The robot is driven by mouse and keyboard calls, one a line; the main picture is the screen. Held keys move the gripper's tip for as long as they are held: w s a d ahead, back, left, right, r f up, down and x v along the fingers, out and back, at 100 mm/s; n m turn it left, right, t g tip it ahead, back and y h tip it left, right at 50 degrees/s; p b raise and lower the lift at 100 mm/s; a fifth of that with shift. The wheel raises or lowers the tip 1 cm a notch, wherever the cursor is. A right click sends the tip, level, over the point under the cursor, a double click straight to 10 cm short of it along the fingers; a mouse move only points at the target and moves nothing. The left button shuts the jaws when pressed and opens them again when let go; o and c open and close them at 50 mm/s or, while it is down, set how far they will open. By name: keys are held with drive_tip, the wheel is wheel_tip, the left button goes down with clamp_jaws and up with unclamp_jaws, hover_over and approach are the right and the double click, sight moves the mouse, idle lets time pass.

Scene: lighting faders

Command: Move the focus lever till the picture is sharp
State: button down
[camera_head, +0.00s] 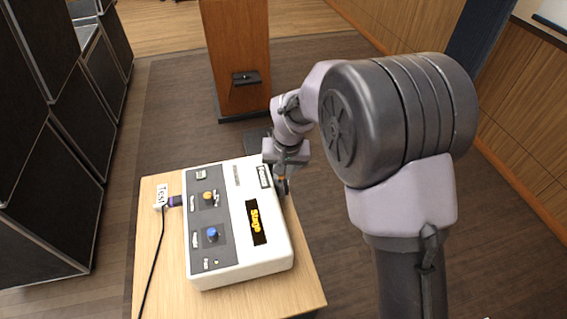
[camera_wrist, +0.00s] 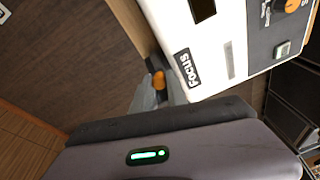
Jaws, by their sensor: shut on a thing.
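The white console box (camera_head: 268,266) sits on a small wooden table. Its FOCUS label (camera_head: 264,176) is at the far right corner, and the label also shows large in the wrist view (camera_wrist: 187,68). The focus lever (camera_wrist: 158,80) has an orange tip and sticks out from the box's side beside that label. My gripper (camera_wrist: 158,92) is shut on the lever, its fingers hiding part of it. In the head view my gripper (camera_head: 281,184) is at the box's right edge. The dark picture window (camera_head: 255,222) shows orange letters that seem to read "Stage"; how sharp they are is hard to tell.
An orange knob (camera_head: 208,195) and a blue knob (camera_head: 212,234) stand on the box's dark panel. A purple plug (camera_head: 174,201) and a Test tag (camera_head: 161,194) with a black cable lie at the left. A wooden lectern (camera_head: 236,45) stands behind. Bare table top (camera_head: 150,235) shows at left.

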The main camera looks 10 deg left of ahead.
drive_tip(key=shift+w, duration=0.15)
drive_tip(key=c, duration=1.3)
unclamp_jaws()
drive_tip(key=shift+r, duration=0.1)
drive_tip(key=p+v, duration=0.5)
drive_tip(key=v, duration=1.2)
drive_tip(key=shift+w+a+r, duration=0.1)
drive_tip(key=shift+r, duration=0.1)
